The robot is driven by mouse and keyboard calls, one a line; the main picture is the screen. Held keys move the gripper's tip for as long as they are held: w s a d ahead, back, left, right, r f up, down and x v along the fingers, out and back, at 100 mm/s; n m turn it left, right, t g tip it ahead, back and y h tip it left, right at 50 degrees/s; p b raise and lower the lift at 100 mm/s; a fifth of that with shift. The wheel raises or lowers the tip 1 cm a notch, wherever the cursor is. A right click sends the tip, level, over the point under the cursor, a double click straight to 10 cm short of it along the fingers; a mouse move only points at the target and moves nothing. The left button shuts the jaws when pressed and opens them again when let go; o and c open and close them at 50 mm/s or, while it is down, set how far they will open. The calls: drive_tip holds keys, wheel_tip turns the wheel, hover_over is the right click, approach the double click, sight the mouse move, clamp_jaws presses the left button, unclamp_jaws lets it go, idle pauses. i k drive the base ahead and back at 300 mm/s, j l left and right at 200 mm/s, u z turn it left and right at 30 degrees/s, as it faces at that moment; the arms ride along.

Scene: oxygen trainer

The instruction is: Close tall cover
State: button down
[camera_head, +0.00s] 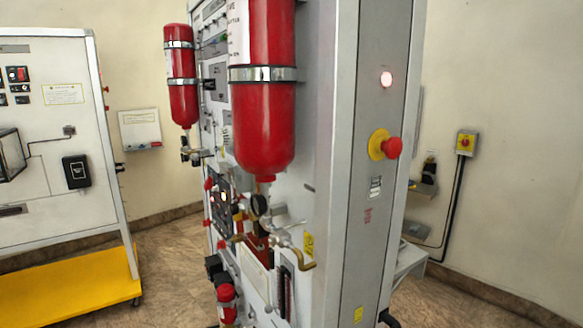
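The tall grey oxygen trainer (337,150) stands upright in the middle of the head view, seen at an angle. Its narrow side panel (378,230) faces right, with a lit round lamp (386,78) and a red knob on a yellow base (392,147). I cannot tell which part is the tall cover, or whether any cover stands open. The trainer's lower end is cut off by the bottom edge. My gripper is not in view.
Two red cylinders (264,120) (181,85) are strapped to the trainer's front, above brass pipes and a gauge (260,205). A white panel on a yellow base (75,292) stands left. Floor is clear between the units.

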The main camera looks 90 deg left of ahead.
sight(248, 183)
drive_tip(key=k+j+u, duration=0.1)
drive_tip(key=j+u, duration=0.65)
drive_tip(key=u, duration=0.15)
drive_tip(key=j+u, duration=0.4)
